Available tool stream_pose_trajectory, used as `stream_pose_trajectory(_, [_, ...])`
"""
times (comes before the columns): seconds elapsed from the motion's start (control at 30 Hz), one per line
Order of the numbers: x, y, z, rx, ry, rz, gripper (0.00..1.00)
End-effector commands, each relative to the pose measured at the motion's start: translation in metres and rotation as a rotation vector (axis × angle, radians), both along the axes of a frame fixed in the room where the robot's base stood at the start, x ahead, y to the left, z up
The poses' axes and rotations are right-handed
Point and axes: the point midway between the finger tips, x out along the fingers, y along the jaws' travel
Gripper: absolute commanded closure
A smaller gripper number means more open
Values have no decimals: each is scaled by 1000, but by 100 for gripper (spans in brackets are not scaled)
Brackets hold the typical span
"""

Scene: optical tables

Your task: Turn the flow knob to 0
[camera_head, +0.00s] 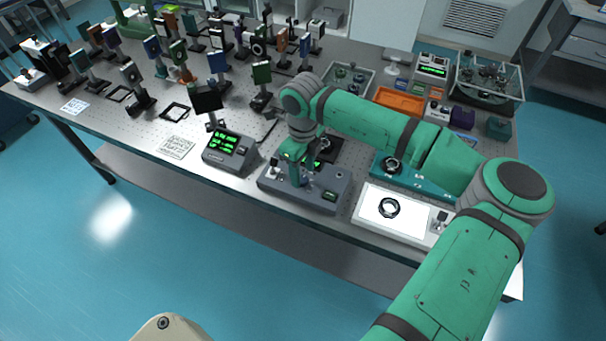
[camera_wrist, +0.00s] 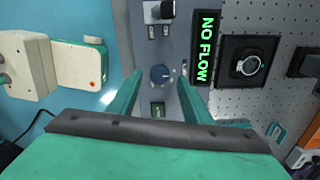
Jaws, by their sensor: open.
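The flow knob (camera_wrist: 160,74) is a small round dark blue-grey dial on a grey control box (camera_head: 290,195) at the front edge of the table. A tall black display (camera_wrist: 206,48) beside the knob reads "NO FLOW" in green letters. My gripper (camera_wrist: 160,77) is open, its two green fingers pointing at the panel with the knob between their tips. I cannot tell whether they touch it. In the head view my gripper (camera_head: 297,163) is low over the box and hides the knob. The scale marks around the knob are too small to read.
A silver-topped switch (camera_wrist: 158,11) and a small green-lit window (camera_wrist: 158,109) share the panel. A grey meter with green digits (camera_head: 229,150) stands left of the box. A white light panel (camera_head: 372,228) lies to the right. Many optical mounts crowd the back left.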

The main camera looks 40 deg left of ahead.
Motion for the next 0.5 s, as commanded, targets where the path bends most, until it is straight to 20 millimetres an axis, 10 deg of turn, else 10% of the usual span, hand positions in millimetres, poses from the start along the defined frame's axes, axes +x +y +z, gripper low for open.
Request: stream_pose_trajectory(0.5, [0, -1, 80, -1, -2, 0, 55])
